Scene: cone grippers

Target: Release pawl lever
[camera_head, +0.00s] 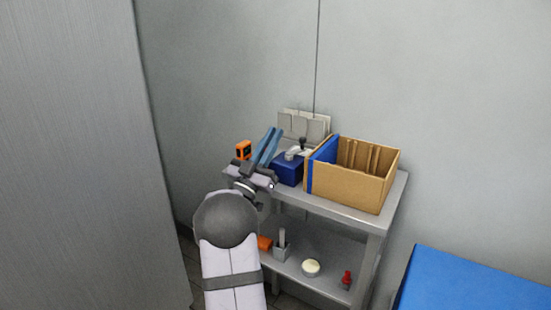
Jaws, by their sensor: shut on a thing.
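A dark blue block (287,169) stands on the upper shelf, with a pale grey part (292,153) on top. A black knob (303,142) shows just behind it. These may belong to the pawl mechanism, but I cannot make out the lever for sure. My gripper (273,131) is just left of the blue block, its two long blue fingers pointing up and away in the picture. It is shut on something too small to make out. I cannot tell whether the fingers touch the block or the pale part. My wrist hides the shelf's near left corner.
An open cardboard box (350,187) with a blue stripe and dividers stands right of the block. An orange device (243,149) is at left, pale panels (303,126) behind. Several small items lie on the lower shelf (328,283). A blue surface (465,285) is at lower right.

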